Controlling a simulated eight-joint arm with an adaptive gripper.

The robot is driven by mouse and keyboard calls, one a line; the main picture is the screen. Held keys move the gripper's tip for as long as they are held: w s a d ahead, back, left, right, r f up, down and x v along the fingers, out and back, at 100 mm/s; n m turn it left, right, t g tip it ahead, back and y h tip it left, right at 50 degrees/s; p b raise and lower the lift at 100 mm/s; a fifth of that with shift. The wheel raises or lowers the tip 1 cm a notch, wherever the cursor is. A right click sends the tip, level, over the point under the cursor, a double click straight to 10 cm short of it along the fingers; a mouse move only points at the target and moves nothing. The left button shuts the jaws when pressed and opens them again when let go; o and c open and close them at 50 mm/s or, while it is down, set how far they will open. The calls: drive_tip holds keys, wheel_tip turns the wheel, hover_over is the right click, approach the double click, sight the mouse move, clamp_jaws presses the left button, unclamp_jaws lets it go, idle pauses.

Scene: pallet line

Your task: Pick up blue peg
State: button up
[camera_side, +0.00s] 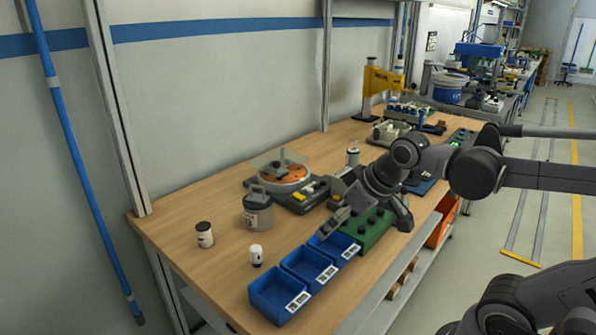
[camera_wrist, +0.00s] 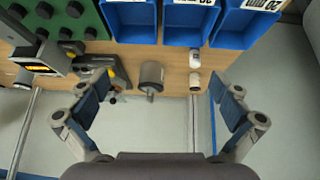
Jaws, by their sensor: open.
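I cannot make out a blue peg in either view. A green block with several dark round pegs or knobs (camera_side: 375,238) sits on the bench, right of the blue bins. It also shows at the upper left of the wrist view (camera_wrist: 88,20). My gripper (camera_side: 366,216) is over the bench beside and partly in front of the green block, and hides part of that area. In the wrist view my gripper (camera_wrist: 153,98) has its two fingers spread wide with nothing between them.
Blue bins (camera_side: 275,297) line the bench's front edge. A grey canister (camera_side: 257,212), a dark-topped white jar (camera_side: 204,235) and a small white container (camera_side: 256,256) stand behind them. A round orange device (camera_side: 285,176) is farther back. Bare wood (camera_side: 180,190) lies at the left.

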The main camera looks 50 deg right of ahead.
drive_tip(key=shift+t, duration=0.4)
drive_tip(key=s+a+f, duration=0.2)
drive_tip(key=f, duration=0.1)
drive_tip(key=shift+s+a, duration=0.2)
drive_tip(key=shift+a, duration=0.1)
drive_tip(key=c, duration=0.9)
drive_tip(key=shift+c, duration=0.2)
drive_tip(key=shift+w+d+r, duration=0.1)
drive_tip(key=shift+d, duration=0.05)
